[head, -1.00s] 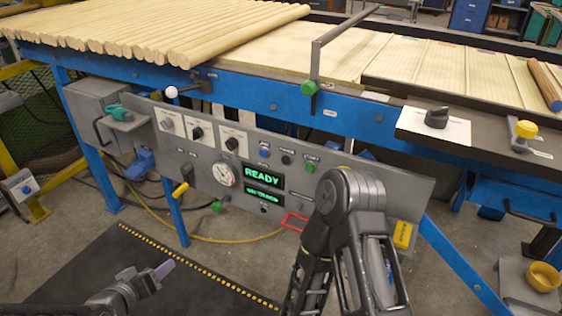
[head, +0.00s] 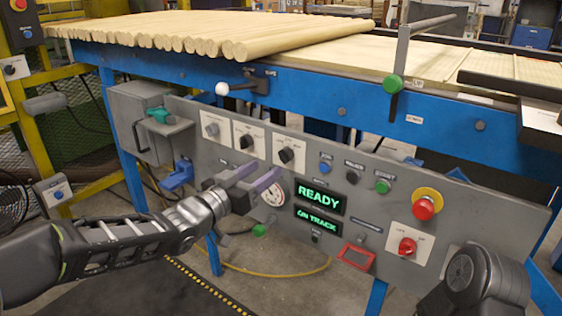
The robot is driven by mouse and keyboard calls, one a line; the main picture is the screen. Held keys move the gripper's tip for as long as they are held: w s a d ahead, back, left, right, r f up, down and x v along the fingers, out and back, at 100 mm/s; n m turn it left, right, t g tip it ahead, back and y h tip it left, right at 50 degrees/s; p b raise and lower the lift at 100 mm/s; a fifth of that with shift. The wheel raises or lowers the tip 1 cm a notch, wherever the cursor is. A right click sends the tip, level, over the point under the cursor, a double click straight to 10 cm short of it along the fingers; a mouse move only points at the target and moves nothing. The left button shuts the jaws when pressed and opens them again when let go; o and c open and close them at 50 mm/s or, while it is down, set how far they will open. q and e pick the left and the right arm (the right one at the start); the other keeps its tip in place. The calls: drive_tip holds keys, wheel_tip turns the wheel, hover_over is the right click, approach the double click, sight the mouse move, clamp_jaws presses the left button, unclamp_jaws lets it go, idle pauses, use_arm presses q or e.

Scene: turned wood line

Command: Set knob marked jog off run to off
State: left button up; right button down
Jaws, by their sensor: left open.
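Several rotary knobs on white plates sit on the grey control panel (head: 330,235) in the head view: a grey knob (head: 212,130), a black knob (head: 247,141) and another black knob (head: 286,155). A red knob (head: 407,246) sits on a white plate at the panel's lower right. The plate lettering is too small to read, so I cannot tell which knob is marked jog off run. My left gripper (head: 265,171) is open, its purple-padded fingers in front of the panel below the black knobs, partly hiding a gauge (head: 272,196). My right gripper is out of view.
Lit displays (head: 319,195) read READY and ON TRACK. A red mushroom button (head: 424,208), a green button (head: 382,186) and a blue button (head: 325,168) sit to the right. A white-balled lever (head: 222,89) projects above the knobs. Turned wooden rods (head: 200,38) lie on the blue-framed line.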

sight(281, 159)
use_arm(q)
drive_tip(key=b+x, duration=0.1)
drive_tip(key=x, duration=0.5)
drive_tip(key=shift+f, duration=0.15)
drive_tip(key=shift+w+d, duration=0.35)
drive_tip(key=shift+w, duration=0.05)
clamp_jaws()
